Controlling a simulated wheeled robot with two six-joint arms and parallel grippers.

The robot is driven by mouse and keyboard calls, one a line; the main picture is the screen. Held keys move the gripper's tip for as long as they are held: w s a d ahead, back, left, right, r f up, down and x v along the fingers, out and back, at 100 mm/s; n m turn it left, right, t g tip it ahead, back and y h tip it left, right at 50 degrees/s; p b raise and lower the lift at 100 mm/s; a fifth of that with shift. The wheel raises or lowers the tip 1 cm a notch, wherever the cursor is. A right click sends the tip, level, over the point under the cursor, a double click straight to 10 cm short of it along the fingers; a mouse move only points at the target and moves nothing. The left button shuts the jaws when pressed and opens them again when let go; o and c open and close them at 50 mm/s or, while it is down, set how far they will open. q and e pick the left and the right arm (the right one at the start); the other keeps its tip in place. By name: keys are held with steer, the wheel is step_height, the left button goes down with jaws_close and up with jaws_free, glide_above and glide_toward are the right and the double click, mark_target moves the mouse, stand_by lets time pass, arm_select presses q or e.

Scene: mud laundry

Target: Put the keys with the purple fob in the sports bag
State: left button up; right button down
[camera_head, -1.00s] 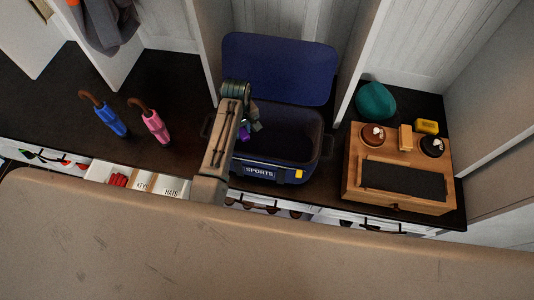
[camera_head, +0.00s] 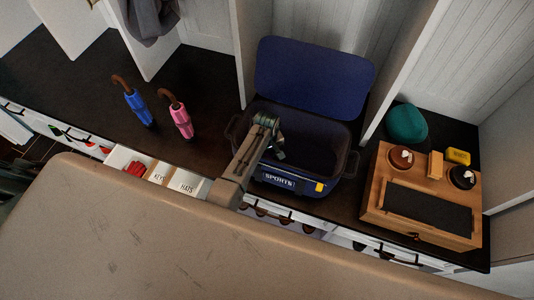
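The blue sports bag (camera_head: 278,181) stands on the dark bench with its lid (camera_head: 315,78) raised at the back. Its inside is dark. My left gripper (camera_head: 279,154) is over the bag's opening, towards its left side, with the fingers pointing down into it. The fingers are small and dark, so I cannot tell whether they are open or shut. The keys and the purple fob do not show now; they may be hidden by the gripper or the dark inside of the bag. My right gripper is not in view.
An open drawer with KEYS and HATS sections (camera_head: 187,184) is at front left. A wooden box (camera_head: 376,212) and a teal hat (camera_head: 406,123) are at right.

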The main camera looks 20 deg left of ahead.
mark_target(267, 155)
arm_select(q)
steer(key=shift+f, duration=0.15)
steer(key=o, duration=1)
step_height(267, 155, up, 12)
steer(key=shift+r+p, duration=0.2)
steer(key=shift+p, duration=0.15)
